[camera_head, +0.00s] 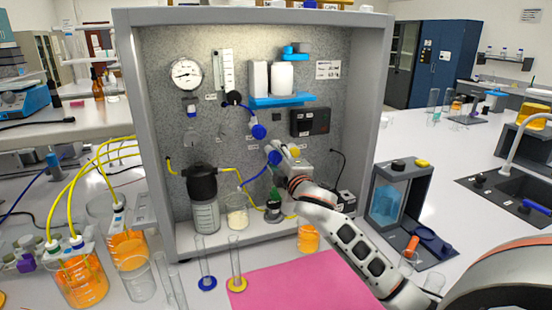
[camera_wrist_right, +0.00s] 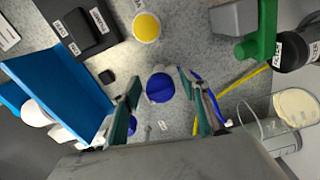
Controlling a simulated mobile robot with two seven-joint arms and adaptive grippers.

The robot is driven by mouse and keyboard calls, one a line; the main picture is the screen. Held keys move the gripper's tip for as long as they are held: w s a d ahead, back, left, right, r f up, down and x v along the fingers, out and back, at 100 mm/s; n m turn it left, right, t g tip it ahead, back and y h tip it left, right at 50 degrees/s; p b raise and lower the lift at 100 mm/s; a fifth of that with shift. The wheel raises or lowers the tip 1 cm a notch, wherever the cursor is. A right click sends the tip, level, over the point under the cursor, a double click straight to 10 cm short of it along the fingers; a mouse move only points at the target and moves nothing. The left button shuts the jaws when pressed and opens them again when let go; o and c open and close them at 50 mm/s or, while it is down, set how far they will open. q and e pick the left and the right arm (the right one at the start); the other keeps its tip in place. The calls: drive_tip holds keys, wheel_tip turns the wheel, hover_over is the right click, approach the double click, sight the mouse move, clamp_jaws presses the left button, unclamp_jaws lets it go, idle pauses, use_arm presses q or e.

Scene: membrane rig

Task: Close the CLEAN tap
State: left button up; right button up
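The rig panel carries round tap knobs. One blue knob (camera_head: 258,131) sits at the middle of the panel, and another blue knob (camera_head: 274,157) is lower right of it, beside a yellow knob (camera_head: 295,152). The tap labels are too small to read, so I cannot tell which is CLEAN. My right gripper (camera_head: 278,151) is at the lower blue knob. In the right wrist view its fingers (camera_wrist_right: 158,82) are open, one on each side of a blue knob (camera_wrist_right: 161,88); contact is unclear. A yellow knob (camera_wrist_right: 146,27) shows above it. My left gripper is not in view.
A blue shelf (camera_head: 282,100) with white containers and a dark box (camera_head: 310,121) are above the gripper. Below stand a beaker (camera_head: 237,217), a dark-topped vessel (camera_head: 203,190) and slim cylinders. A pink mat (camera_head: 300,283) lies in front. A blue tube runs near the fingers.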

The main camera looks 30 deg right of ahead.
drive_tip(key=v, duration=1.2)
drive_tip(key=shift+s+f, duration=0.1)
idle(0.4)
